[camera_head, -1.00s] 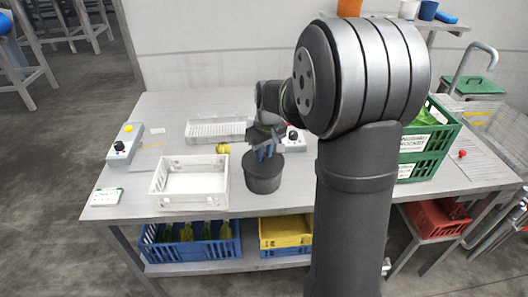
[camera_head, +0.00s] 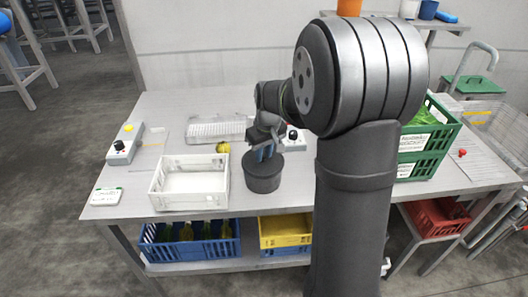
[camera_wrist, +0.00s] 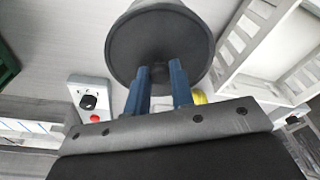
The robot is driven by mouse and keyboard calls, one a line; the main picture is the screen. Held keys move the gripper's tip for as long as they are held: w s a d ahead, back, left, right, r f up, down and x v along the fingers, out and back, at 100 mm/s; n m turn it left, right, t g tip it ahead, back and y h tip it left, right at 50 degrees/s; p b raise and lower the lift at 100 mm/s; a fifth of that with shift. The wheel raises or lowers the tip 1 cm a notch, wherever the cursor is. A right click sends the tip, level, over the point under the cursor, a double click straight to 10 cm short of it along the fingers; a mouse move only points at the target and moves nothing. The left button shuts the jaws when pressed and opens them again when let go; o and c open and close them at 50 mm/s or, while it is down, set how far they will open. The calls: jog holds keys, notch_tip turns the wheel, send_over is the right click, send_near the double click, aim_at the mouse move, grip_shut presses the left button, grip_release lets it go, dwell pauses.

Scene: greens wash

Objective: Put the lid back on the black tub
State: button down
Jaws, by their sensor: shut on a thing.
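The black tub (camera_head: 262,180) stands upright on the steel table, right of the white crate. A dark, flat round lid (camera_wrist: 150,35) covers its mouth; I cannot tell whether it is fully seated. My gripper (camera_head: 266,154) is just above the tub, its blue fingers pointing down to the top. In the wrist view the fingers (camera_wrist: 160,72) meet the dark disc near its edge, shut on the lid. The part between the fingertips is mostly hidden.
The white crate (camera_head: 189,203) stands close to the left of the tub. A yellow object (camera_head: 223,148) and a white rack (camera_head: 215,132) are behind. Green crates (camera_head: 415,170) stand at the right, and a switch box (camera_head: 125,146) at the left.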

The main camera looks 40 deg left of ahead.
dwell(0.4)
jog(key=c, duration=0.7)
grip_release()
jog(key=shift+r, duration=0.1)
jog(key=shift+r, duration=3.4)
grip_shut()
jog(key=shift+f, duration=0.15)
